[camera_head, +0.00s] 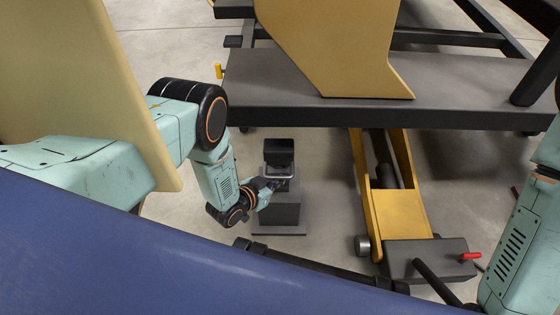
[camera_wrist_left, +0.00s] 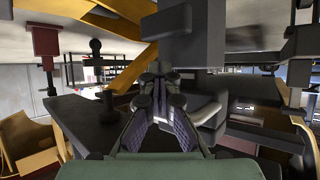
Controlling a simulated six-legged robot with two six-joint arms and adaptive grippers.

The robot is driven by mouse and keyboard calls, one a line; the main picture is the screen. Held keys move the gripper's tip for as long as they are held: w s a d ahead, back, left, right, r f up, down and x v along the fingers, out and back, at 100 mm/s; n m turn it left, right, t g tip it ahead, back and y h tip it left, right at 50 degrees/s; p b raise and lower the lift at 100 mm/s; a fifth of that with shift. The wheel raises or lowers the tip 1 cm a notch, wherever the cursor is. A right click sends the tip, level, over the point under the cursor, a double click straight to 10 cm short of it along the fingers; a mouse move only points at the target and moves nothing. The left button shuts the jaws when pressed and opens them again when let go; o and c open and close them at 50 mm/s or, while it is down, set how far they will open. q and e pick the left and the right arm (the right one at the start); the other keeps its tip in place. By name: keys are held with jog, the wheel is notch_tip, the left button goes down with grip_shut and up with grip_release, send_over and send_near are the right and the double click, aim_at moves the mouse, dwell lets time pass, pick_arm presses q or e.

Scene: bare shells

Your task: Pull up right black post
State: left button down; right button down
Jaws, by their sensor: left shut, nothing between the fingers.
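A dark post (camera_head: 279,153) with a blocky top stands on a grey stepped base (camera_head: 280,213) in the middle of the head view. My left gripper (camera_head: 274,184) is beside it at its lower left, with its tips close to the post; I cannot tell whether they touch. In the left wrist view my left gripper (camera_wrist_left: 160,80) is shut and empty, its tips near dark blocky parts. A black knobbed post (camera_wrist_left: 97,62) stands on a dark surface to the left there. I cannot tell which post the task calls right. My right gripper is out of view.
A grey platform (camera_head: 300,95) with a tan panel (camera_head: 335,45) overhangs behind the post. A yellow frame (camera_head: 400,208) and a dark box (camera_head: 430,257) with a red handle (camera_head: 470,256) lie to the right. Bare floor (camera_head: 325,165) separates post and frame.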

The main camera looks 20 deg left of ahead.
pick_arm(q)
jog(key=shift+w+r, duration=0.15)
jog(key=shift+r+p, duration=4.7)
jog(key=shift+r, duration=0.55)
jog(key=shift+f+b, duration=1.3)
jog(key=shift+f, duration=0.15)
jog(key=s+d+p, duration=0.2)
jog(key=s+p, duration=0.1)
jog(key=s, duration=0.6)
jog(key=shift+d+p, duration=0.25)
jog(key=shift+p, duration=0.05)
